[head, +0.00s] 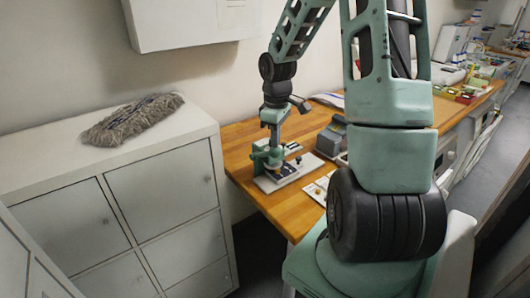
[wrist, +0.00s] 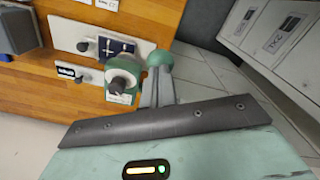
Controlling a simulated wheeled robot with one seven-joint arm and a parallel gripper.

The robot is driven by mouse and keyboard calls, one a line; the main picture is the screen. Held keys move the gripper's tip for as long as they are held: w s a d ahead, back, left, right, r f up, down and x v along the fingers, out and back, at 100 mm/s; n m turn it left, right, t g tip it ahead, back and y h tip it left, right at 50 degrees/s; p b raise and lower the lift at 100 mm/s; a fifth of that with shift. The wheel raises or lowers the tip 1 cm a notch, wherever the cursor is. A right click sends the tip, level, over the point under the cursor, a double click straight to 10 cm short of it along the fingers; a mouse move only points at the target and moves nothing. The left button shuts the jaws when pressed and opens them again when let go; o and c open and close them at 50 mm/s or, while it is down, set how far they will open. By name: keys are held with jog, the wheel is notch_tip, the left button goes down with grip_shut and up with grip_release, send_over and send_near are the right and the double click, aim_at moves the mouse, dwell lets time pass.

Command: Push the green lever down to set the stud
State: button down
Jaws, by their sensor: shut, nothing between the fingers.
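The setting press (head: 266,158) stands on a white base plate at the near left corner of the wooden bench. My gripper (head: 273,118) is shut and empty, pointing down just above the press. Its fingertips are not clear in either view, and I cannot tell whether they touch the lever. No stud can be made out.
The wooden bench (head: 240,141) runs away to the right. A grey device (head: 331,138) stands right of the press, with a white card (head: 318,189) in front. A white cabinet (head: 160,140) with a grey mop head (head: 132,119) on top is at left. A white wall box (head: 190,22) hangs above.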

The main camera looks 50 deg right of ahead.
aim_at(279, 154)
jog(key=shift+s+f, duration=0.15)
jog(key=shift+f, duration=0.25)
jog(key=shift+s+a+f+b, duration=0.1)
jog(key=shift+s+f+b, duration=0.25)
jog(key=shift+f+b, duration=0.2)
jog(key=shift+s+f, duration=0.1)
jog(key=shift+f, duration=0.2)
jog(key=shift+f, duration=0.15)
jog(key=shift+s+a+f+b, duration=0.1)
jog(key=shift+s+f+b, duration=0.1)
jog(key=shift+f+b, duration=0.3)
jog(key=shift+s+a+f+b, duration=0.1)
jog(key=shift+s+f+b, duration=0.05)
jog(key=shift+f+b, duration=0.3)
jog(key=shift+f, duration=0.55)
jog(key=shift+s+f+b, duration=0.15)
jog(key=shift+f+b, duration=0.4)
dwell(0.5)
jog(key=shift+r, duration=0.1)
